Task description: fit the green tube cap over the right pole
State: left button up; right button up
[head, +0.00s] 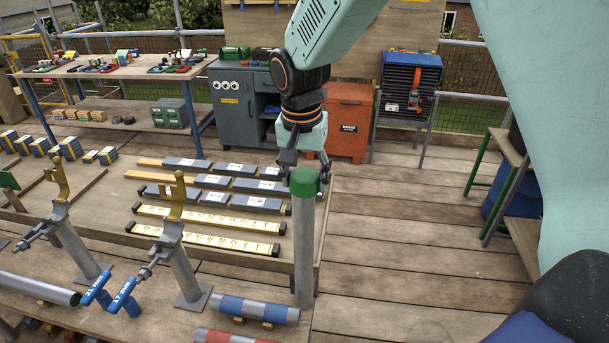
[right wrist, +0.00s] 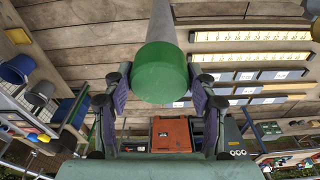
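My right gripper (head: 306,172) points down over the cap. Its two fingers (right wrist: 160,80) stand on either side of the cap with narrow gaps visible, so it looks open. The inside of the cap is hidden. My left gripper is not in view.
A blue-grey striped tube (head: 254,309) lies close by the pole's foot. An orange cabinet (head: 348,127) stands farther back.

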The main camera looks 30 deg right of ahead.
jog(key=o, duration=0.5)
jog(key=shift+a, duration=0.2)
jog(key=shift+c, duration=0.2)
jog(key=shift+d, duration=0.1)
notch_tip(320, 180, up, 12)
jog(key=shift+s+a, duration=0.45)
jog(key=shift+s+f, duration=0.1)
jog(key=shift+f, duration=0.05)
